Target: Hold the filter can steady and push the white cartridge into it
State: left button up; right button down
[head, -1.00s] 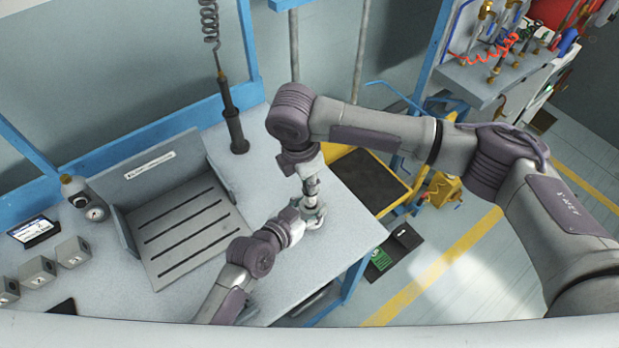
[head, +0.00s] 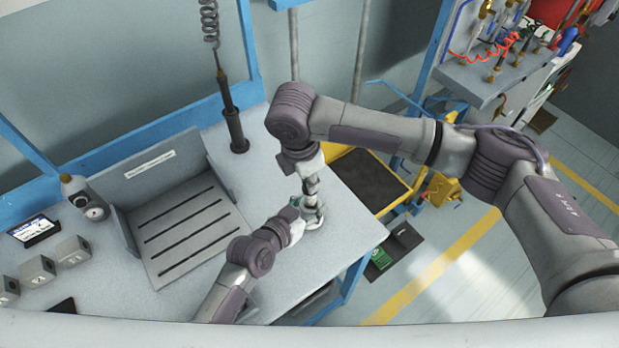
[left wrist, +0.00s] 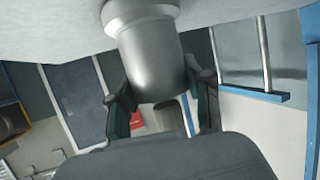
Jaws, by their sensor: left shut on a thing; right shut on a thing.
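The filter can is a smooth grey metal cylinder (left wrist: 155,65) with a wider collar, close in front of the left wrist camera. My left gripper (left wrist: 163,103) has one dark finger on each side of it and is shut on it. In the head view the left gripper (head: 304,214) is low over the bench near its right end. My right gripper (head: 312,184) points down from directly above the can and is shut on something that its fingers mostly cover. The white cartridge cannot be made out clearly, and how deep it sits is hidden.
A slotted grey fixture plate (head: 195,232) with an upright back stands left of the grippers. A dark tool (head: 235,130) hangs on a coiled cord behind. The bench's right edge is close to the grippers.

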aim_at(310, 196)
jog(key=shift+f, duration=3.05)
jog(key=c, duration=1.1)
grip_release()
jog(key=r, duration=0.4)
jog(key=a+r, duration=0.1)
jog(key=r, duration=0.3)
jog(key=s+r, duration=0.1)
jog(key=r, duration=0.2)
jog(key=shift+a+r, duration=0.3)
jog(key=shift+r, duration=0.1)
